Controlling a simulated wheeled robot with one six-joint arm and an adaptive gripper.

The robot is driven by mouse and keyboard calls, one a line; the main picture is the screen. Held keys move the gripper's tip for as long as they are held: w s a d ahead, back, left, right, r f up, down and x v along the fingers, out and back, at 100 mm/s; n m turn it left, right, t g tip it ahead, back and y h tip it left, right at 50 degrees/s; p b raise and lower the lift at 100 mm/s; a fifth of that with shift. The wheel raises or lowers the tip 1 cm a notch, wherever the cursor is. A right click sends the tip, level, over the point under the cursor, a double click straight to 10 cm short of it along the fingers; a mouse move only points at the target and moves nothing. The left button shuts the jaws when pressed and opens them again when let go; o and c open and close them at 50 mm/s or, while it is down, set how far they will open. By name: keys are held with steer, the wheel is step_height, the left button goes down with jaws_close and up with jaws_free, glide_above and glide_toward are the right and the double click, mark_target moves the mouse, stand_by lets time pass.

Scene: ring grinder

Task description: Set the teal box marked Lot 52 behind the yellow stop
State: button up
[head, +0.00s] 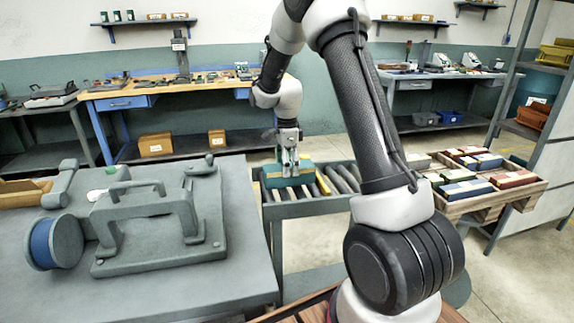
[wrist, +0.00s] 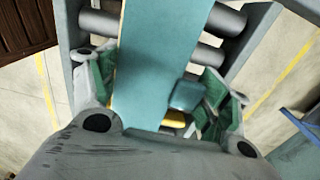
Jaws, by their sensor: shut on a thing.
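The teal box (head: 299,179) is at the left part of the roller conveyor, below my gripper (head: 288,170). In the wrist view the teal box (wrist: 160,65) runs lengthwise between the green-padded fingers of my gripper (wrist: 160,100), which is shut on it. A small teal block (wrist: 187,95) shows beside it. I cannot read a lot mark on the box. A yellow piece, perhaps the yellow stop (wrist: 174,119), shows partly beyond the small block. A yellow strip (head: 323,186) also shows by the box in the head view. Whether the box touches the rollers is unclear.
The roller conveyor (head: 343,179) has bare rollers right of the box. A wooden crate (head: 490,203) of coloured boxes stands at its right. A grey bench (head: 180,285) with a large grey fixture (head: 150,232) stands at left. A blue-framed workbench (head: 120,103) is behind.

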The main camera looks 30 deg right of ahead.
steer(key=shift+f, duration=0.2)
steer(key=o, duration=1.1)
steer(key=shift+c, duration=0.2)
steer(key=shift+r, duration=4)
